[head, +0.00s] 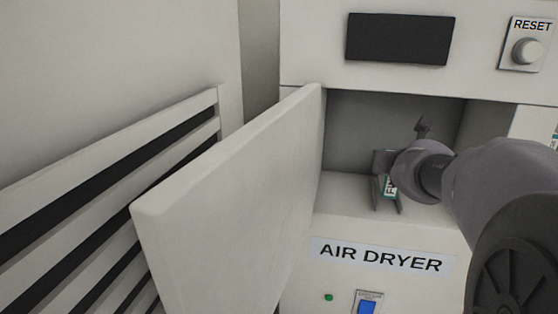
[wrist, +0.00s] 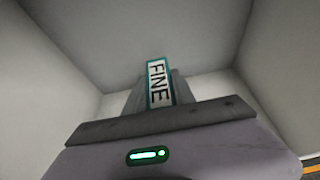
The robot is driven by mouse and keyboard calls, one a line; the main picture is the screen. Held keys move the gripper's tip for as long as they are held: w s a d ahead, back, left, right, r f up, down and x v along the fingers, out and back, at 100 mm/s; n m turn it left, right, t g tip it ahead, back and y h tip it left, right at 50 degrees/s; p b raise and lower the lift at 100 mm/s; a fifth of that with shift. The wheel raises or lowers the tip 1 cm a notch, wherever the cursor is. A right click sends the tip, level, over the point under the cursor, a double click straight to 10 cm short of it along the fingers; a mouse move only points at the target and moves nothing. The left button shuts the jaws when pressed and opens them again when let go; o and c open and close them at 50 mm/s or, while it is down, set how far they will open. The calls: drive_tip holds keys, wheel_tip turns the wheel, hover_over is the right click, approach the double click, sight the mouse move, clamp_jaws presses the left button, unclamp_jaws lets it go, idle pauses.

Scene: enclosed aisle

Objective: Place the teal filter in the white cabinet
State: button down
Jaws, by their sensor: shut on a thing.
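The teal filter with a white FINE label (wrist: 158,83) stands between the fingers of my gripper in the wrist view. In the head view only a small part of the filter (head: 390,187) shows at my gripper (head: 386,193), which is shut on it. The white cabinet (head: 340,228), labelled AIR DRYER, has an open compartment, and my gripper is at its opening, over the compartment floor. The wrist view shows the pale inner walls around the filter. I cannot tell whether the filter touches the floor.
The cabinet door (head: 235,185) stands swung open to the left of the compartment. A dark panel (head: 400,38) and a RESET button (head: 527,50) are above the opening. A blue switch (head: 367,306) and a green light (head: 328,297) are below. A slatted grille (head: 90,165) is at left.

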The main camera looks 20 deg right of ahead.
wheel_tip(320, 180, down, 3)
drive_tip(key=shift+b, duration=0.6)
drive_tip(key=shift+s+r+p, duration=0.1)
drive_tip(key=shift+r+p, duration=0.2)
drive_tip(key=shift+r, duration=0.05)
drive_tip(key=shift+f, duration=0.2)
drive_tip(key=c, duration=1.1)
unclamp_jaws()
drive_tip(key=shift+o, duration=0.2)
drive_tip(key=shift+r, duration=0.15)
drive_tip(key=shift+s+a+r, duration=0.2)
drive_tip(key=shift+s+r, duration=0.05)
drive_tip(key=shift+r, duration=0.05)
drive_tip(key=p+v, duration=0.5)
drive_tip(key=v, duration=0.6)
